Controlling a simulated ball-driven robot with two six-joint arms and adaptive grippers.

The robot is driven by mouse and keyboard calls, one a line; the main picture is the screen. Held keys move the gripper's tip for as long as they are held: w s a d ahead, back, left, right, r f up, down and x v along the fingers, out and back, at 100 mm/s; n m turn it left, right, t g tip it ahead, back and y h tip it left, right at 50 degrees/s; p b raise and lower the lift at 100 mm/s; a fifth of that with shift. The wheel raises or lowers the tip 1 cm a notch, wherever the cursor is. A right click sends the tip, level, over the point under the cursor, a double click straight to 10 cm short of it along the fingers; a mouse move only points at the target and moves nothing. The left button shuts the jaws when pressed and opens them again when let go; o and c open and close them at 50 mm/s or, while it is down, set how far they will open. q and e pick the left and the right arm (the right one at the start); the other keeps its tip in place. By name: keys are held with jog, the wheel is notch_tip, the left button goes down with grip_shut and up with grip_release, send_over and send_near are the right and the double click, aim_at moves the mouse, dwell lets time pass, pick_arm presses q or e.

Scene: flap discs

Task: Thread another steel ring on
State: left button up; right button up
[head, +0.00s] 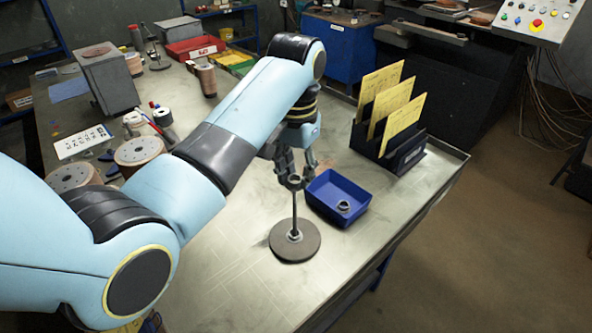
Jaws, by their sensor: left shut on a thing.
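A thin upright rod (295,213) stands on a round dark base disc (292,250). A steel ring (295,235) sits around the foot of the rod. My left gripper (296,182) is over the rod's top, pointing down, shut on another steel ring (294,181). That ring is at the rod's top end; I cannot tell whether it is around the tip or just above it. A blue tray (322,208) stands right of the rod, with at least one steel ring (344,206) inside. My right gripper is not in view.
A black rack (408,156) with yellow cards stands behind the tray, near the table's right edge. Copper-coloured coils (139,152), a grey box (108,78) and a red bin (196,48) stand at the left and back. The table front is clear.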

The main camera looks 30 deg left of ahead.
aim_at(296, 212)
pick_arm(q)
jog(key=shift+f, duration=0.1)
jog(key=shift+f, duration=0.4)
jog(key=shift+f, duration=1)
jog(key=shift+f, duration=0.1)
jog(key=shift+f+b, duration=0.5)
jog(key=shift+f, duration=0.5)
jog(key=shift+f+b, duration=0.9)
jog(key=shift+f, duration=1.15)
jog(key=shift+f+b, duration=0.6)
jog(key=shift+f, duration=0.55)
jog(key=o, duration=0.3)
jog(key=shift+f, duration=0.1)
jog(key=o, duration=0.5)
